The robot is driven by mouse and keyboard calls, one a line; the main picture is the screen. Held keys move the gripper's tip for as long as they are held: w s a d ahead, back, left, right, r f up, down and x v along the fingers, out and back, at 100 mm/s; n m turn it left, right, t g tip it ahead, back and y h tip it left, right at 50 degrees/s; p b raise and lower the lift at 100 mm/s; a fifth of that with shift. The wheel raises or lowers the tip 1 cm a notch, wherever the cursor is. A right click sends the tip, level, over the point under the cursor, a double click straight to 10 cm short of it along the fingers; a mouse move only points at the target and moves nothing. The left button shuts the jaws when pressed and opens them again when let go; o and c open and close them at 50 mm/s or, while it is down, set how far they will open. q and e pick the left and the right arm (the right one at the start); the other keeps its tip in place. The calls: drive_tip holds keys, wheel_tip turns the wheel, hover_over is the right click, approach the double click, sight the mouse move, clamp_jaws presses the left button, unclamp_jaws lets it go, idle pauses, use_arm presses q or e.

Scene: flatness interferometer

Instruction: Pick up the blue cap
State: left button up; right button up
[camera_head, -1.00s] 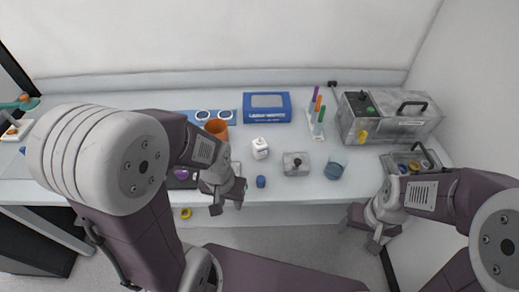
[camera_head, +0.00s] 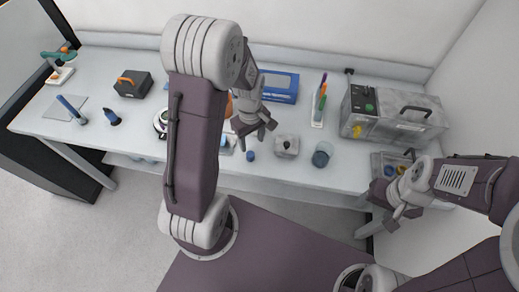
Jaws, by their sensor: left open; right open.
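The small blue cap (camera_head: 250,155) stands on the white table near its front edge, in the middle of the head view. My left gripper (camera_head: 258,141) is open and empty, pointing down just behind and above the cap in the picture; one fingertip appears close to it. I cannot tell whether they touch. My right gripper (camera_head: 384,212) is open and empty at the table's front right, far from the cap.
Right of the cap stand a small grey block with a knob (camera_head: 286,146) and a blue-grey cup (camera_head: 322,155). Behind are a blue case (camera_head: 279,87), a marker rack (camera_head: 318,118) and a large metal box (camera_head: 392,128). My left arm hides part of the table.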

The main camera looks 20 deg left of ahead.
sight(250, 154)
use_arm(q)
drive_tip(key=shift+s+a, duration=0.25)
drive_tip(key=shift+a, duration=0.3)
drive_tip(key=shift+s+a+f, duration=0.1)
drive_tip(key=shift+a+f, duration=0.1)
drive_tip(key=shift+f, duration=0.05)
drive_tip(key=f, duration=0.1)
drive_tip(key=d+f, duration=0.1)
drive_tip(key=f, duration=0.1)
drive_tip(key=shift+w+d+f, duration=0.1)
drive_tip(key=shift+w+d, duration=0.05)
drive_tip(key=shift+w, duration=0.15)
drive_tip(key=f, duration=0.5)
drive_tip(key=shift+s+a, duration=0.2)
drive_tip(key=shift+a, duration=0.15)
drive_tip(key=shift+w+d+f, duration=0.1)
drive_tip(key=shift+w+f, duration=0.05)
drive_tip(key=shift+f, duration=0.05)
clamp_jaws()
